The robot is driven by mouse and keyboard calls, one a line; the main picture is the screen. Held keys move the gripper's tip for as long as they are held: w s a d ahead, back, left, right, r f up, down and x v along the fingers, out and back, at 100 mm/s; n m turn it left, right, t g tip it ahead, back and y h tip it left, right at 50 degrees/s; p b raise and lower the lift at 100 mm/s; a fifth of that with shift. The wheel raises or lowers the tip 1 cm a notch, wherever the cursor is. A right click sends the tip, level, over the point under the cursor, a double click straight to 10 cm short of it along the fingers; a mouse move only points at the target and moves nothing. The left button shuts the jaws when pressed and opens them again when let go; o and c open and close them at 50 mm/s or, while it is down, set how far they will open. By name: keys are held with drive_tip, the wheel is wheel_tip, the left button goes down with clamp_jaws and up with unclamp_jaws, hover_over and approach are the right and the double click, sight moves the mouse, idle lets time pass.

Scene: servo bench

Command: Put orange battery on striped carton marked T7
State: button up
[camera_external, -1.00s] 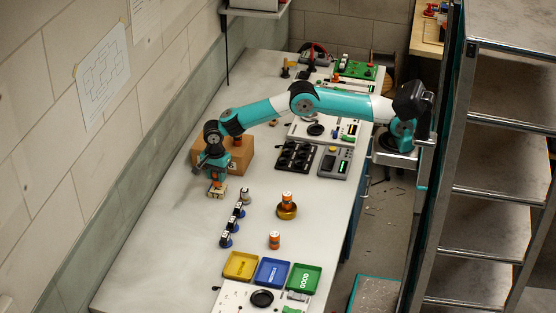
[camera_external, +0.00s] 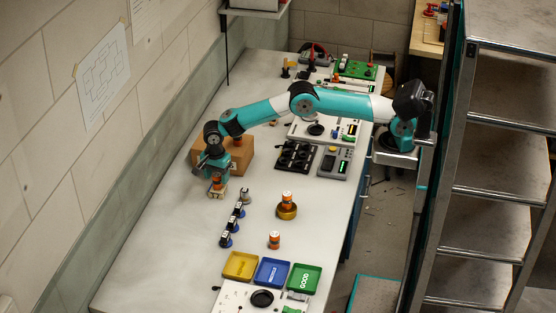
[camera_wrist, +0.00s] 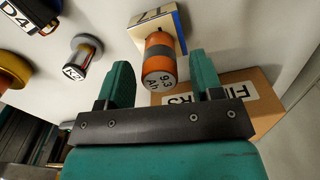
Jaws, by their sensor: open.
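An orange battery (camera_wrist: 159,62) with a grey band and the marking "9.3 Ah" stands on the striped carton marked T7 (camera_wrist: 163,20). In the outside view the carton (camera_external: 216,194) is small on the bench, with the orange battery (camera_external: 217,183) on top. My gripper (camera_wrist: 158,68) is open, with one teal finger on each side of the battery and a visible gap at both sides. In the outside view my gripper (camera_external: 217,175) is right above the carton and partly hides the battery.
A brown carton (camera_wrist: 248,113) is close beside my gripper. A small cylinder (camera_wrist: 82,60) and blue-based blocks (camera_external: 232,226) stand in a row nearby. Other orange batteries are on a round stand (camera_external: 287,211) and the bench. Yellow, blue and green trays (camera_external: 272,272) are at the front.

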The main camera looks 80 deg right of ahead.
sight(217, 174)
drive_tip(key=s+d+r+n+b, duration=0.1)
drive_tip(key=s+r+n, duration=0.2)
drive_tip(key=r, duration=0.6)
drive_tip(key=s+d+r+n+b, duration=0.1)
drive_tip(key=s+r+n, duration=0.3)
drive_tip(key=r, duration=0.5)
drive_tip(key=s+d+n+y, duration=0.2)
drive_tip(key=s+n, duration=0.8)
drive_tip(key=s, duration=0.7)
drive_tip(key=s+d+r+n+y, duration=0.1)
drive_tip(key=s+d+n+y, duration=0.1)
drive_tip(key=s+n, duration=0.8)
drive_tip(key=s+d, duration=0.1)
drive_tip(key=s, duration=0.7)
drive_tip(key=shift+d+r, duration=0.15)
